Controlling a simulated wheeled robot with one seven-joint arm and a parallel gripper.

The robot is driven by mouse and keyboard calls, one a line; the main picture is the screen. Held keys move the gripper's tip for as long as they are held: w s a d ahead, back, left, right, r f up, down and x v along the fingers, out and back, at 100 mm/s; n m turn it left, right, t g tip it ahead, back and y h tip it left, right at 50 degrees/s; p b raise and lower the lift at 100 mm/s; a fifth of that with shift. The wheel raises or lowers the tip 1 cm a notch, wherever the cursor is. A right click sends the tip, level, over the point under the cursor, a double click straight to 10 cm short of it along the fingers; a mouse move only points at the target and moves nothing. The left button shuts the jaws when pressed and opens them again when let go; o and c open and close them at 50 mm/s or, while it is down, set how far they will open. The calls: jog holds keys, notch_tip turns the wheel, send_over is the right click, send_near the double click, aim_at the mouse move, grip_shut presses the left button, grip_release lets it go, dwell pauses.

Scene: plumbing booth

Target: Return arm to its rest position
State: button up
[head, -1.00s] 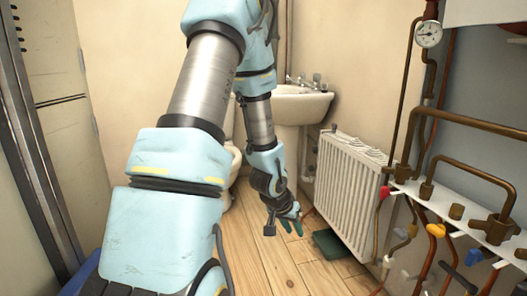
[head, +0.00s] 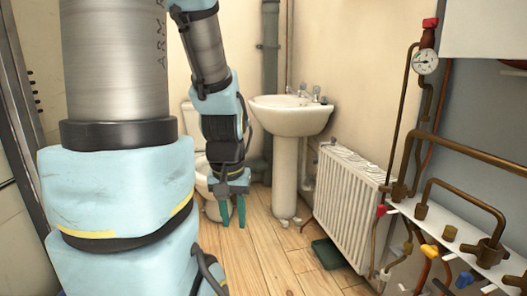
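My arm (head: 118,190) fills the left of the head view, large and close, and bends down at its far end. My gripper (head: 233,218) points straight down above the wooden floor, in front of the toilet. Its two teal fingers show with a gap between them, and nothing is seen held in it.
A toilet (head: 210,208), partly hidden by my arm, stands behind my gripper. A pedestal sink (head: 288,122) is to its right. A white radiator (head: 345,205), a green box (head: 328,253) and brass pipework (head: 470,195) with valves line the right side. Wooden floor (head: 268,255) lies clear between.

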notch_tip(320, 180, up, 21)
jog(key=p, duration=1.9)
jog(key=shift+f, duration=0.1)
